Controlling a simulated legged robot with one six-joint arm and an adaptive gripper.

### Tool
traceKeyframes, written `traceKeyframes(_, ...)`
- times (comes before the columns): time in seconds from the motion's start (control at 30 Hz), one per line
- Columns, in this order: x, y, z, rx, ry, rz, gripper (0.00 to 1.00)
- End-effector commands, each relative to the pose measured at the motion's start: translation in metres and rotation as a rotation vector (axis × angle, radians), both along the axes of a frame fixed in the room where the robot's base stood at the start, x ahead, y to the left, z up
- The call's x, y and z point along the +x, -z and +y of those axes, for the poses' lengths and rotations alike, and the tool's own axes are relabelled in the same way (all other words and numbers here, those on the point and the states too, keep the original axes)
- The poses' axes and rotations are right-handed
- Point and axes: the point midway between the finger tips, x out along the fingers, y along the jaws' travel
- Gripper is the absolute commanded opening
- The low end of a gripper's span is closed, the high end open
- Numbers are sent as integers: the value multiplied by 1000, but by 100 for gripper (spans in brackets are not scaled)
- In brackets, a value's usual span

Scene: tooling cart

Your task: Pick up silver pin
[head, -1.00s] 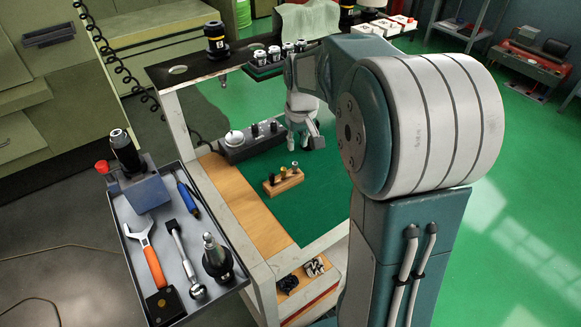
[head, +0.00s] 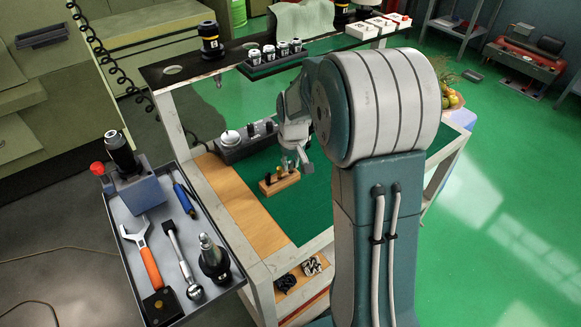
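A small wooden block (head: 280,184) stands on the green mat of the cart and holds a short row of small upright pins. A brass-coloured pin (head: 280,171) shows near its middle, and a darker one (head: 267,179) at its left end. A silver pin is not clearly seen now; the right end of the row is partly hidden by my gripper. My gripper (head: 296,164) points down over the right end of the block, its fingers apart, one on each side of that end. I cannot tell whether it touches a pin.
A grey fixture (head: 246,142) with a round knob stands behind the block. An upper shelf (head: 180,72) with a rack of toolholders (head: 275,60) runs above. A tool tray (head: 150,222) hangs at the left. The mat (head: 318,205) in front and right is clear.

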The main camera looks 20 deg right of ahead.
Motion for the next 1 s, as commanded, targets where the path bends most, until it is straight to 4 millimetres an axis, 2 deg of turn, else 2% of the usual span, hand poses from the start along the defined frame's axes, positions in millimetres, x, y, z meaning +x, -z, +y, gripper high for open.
traceKeyframes(0.47,0,-4,0,0,0,-1,0)
traceKeyframes(0.7,1,-32,0,-1,0,-4,0)
traceKeyframes(1.0,-32,-70,4,-1,0,-2,0)
